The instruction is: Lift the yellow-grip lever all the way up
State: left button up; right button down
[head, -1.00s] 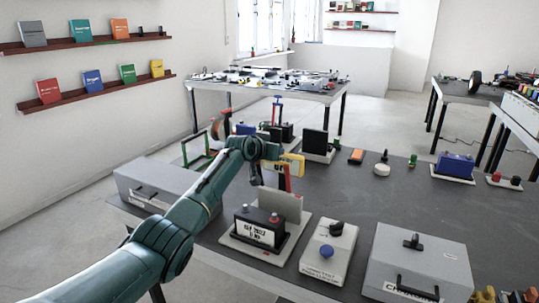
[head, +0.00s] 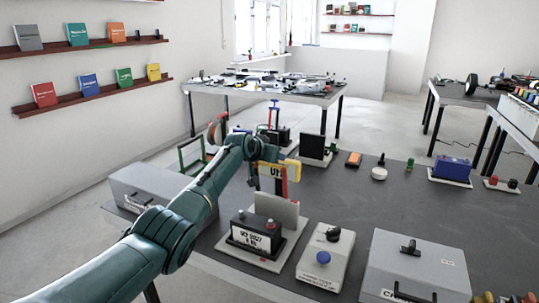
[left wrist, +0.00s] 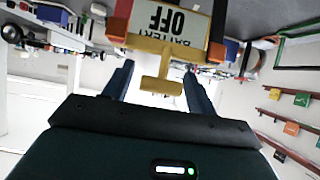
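The yellow grip (left wrist: 158,72) is a T-shaped handle in the left wrist view, below a white plate (left wrist: 176,20) marked BATTERY OFF, which appears upside down. My left gripper (left wrist: 158,70) is open, with one dark finger on each side of the grip's stem. A gap shows on both sides, and I cannot tell whether either finger touches it. In the head view the yellow lever part (head: 292,169) shows beside my left wrist, near a red upright. My arm hides part of it, and the fingers are hard to make out there. My right gripper is not in view.
A black battery (head: 257,233) on a pale tray stands in front of the lever. A grey box with a blue knob (head: 325,258) and a grey case (head: 415,265) lie to the right. Another grey case (head: 150,185) lies left, under my arm. The table's middle right is mostly clear.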

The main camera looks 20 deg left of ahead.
pick_arm(q)
jog(key=shift+r, duration=0.1)
jog(key=v, duration=1.3)
jog(key=shift+s, duration=0.1)
dwell(0.5)
